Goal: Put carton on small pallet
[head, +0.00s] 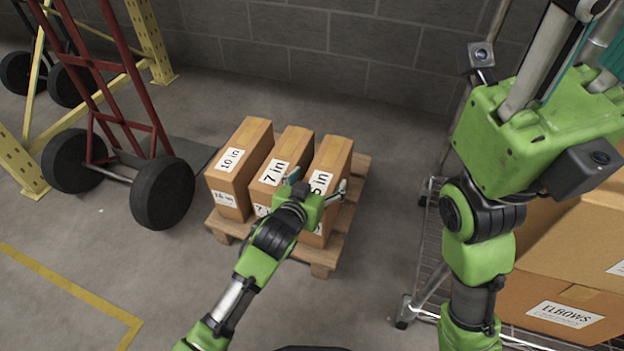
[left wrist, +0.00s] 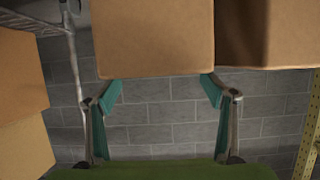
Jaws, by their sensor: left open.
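The small wooden pallet (head: 322,268) stands on the floor in the middle of the head view. Three tall brown cartons stand upright in a row on it: the "10 in" carton (head: 240,160) at left, the "7 in" carton (head: 293,148) in the middle, and the right carton (head: 335,155), its label partly hidden by my gripper. My left gripper (head: 317,182) is open at the right carton's near face. In the left wrist view, its two teal fingertips (left wrist: 161,86) are apart on either side of the carton's edge (left wrist: 155,40). My right gripper (head: 560,65) is raised at upper right, its fingertips unclear.
A red hand truck (head: 125,110) with black wheels stands left of the pallet. A block wall (head: 330,50) closes off the back. Floor at lower left is clear.

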